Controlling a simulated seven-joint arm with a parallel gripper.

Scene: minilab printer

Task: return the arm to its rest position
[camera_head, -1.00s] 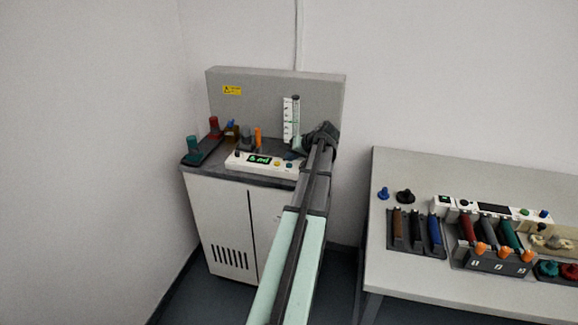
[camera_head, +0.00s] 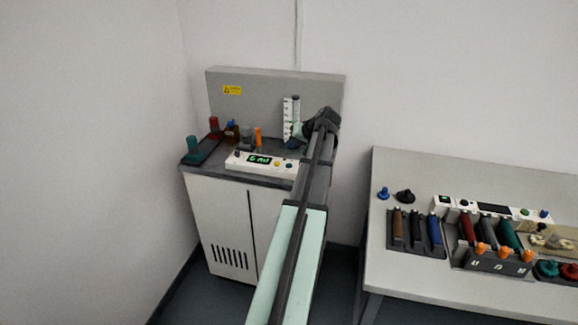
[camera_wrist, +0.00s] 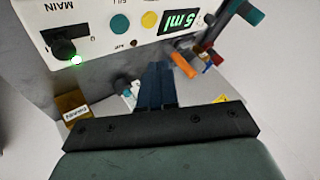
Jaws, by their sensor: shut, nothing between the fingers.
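My arm reaches from the bottom of the head view up to the grey-topped cabinet (camera_head: 215,215). My gripper is at its far end, beside the white graduated column (camera_head: 291,121), and is mostly hidden behind my wrist in the head view. In the wrist view my gripper (camera_wrist: 157,72) shows its two dark fingers close together, with nothing between them. The white control panel (camera_head: 262,162) lies in front of the column and reads 5 ml. In the wrist view the panel (camera_wrist: 100,30) appears upside down at the top, with a black MAIN knob (camera_wrist: 70,42) and a green light.
A grey back panel (camera_head: 270,95) rises behind the cabinet. A teal-topped cylinder (camera_head: 193,145), a red one (camera_head: 214,123) and an orange piece (camera_head: 258,137) stand at the cabinet's left. A bench (camera_head: 400,270) with several cartridges stands at right. A floor gap separates the two.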

